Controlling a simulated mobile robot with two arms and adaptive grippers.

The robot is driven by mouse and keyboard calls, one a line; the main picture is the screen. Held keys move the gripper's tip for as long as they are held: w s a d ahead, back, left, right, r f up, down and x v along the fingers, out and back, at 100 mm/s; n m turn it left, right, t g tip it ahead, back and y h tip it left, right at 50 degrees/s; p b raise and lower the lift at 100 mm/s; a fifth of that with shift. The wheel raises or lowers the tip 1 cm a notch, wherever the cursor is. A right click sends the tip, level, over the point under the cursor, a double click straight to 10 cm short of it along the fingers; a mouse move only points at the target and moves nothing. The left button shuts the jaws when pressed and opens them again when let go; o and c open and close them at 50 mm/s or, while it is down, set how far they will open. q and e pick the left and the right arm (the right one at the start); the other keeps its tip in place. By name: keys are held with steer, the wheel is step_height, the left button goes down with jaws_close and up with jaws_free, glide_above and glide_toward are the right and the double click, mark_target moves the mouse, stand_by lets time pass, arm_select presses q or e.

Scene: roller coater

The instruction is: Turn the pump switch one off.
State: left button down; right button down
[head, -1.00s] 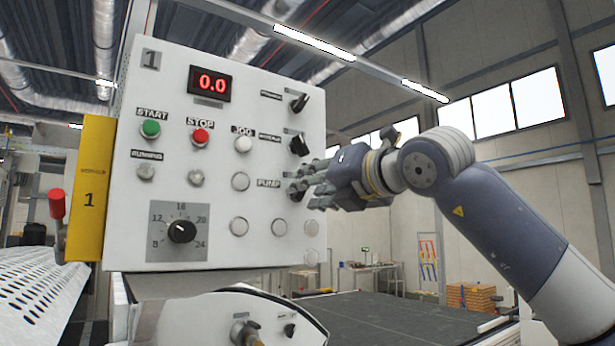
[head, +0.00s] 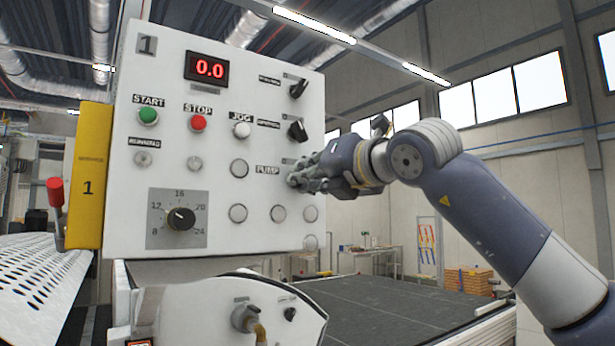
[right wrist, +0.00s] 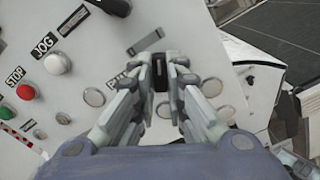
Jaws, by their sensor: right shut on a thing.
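The white control panel marked 1 (head: 120,200) fills the left and middle of the head view. The pump switch, a black knob (right wrist: 160,72), sits right of the PUMP label (head: 267,170). My right gripper (head: 301,179) covers this switch in the head view. In the right wrist view, my right gripper (right wrist: 161,80) has its fingers on both sides of the black knob and is shut on it. The knob's exact angle is mostly hidden by the fingers. My left gripper is not in view.
Two other black knobs, the upper (head: 298,89) and the lower (head: 297,131), sit above the pump switch. The green START button (head: 148,116), red STOP button (head: 198,123) and a dial (head: 181,219) are further left. A dark flat bed (head: 390,306) lies below right.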

steer(key=n, duration=1.1)
stand_by(0.3)
steer(key=shift+n, duration=0.5)
steer(key=c, duration=1.6)
jaws_free()
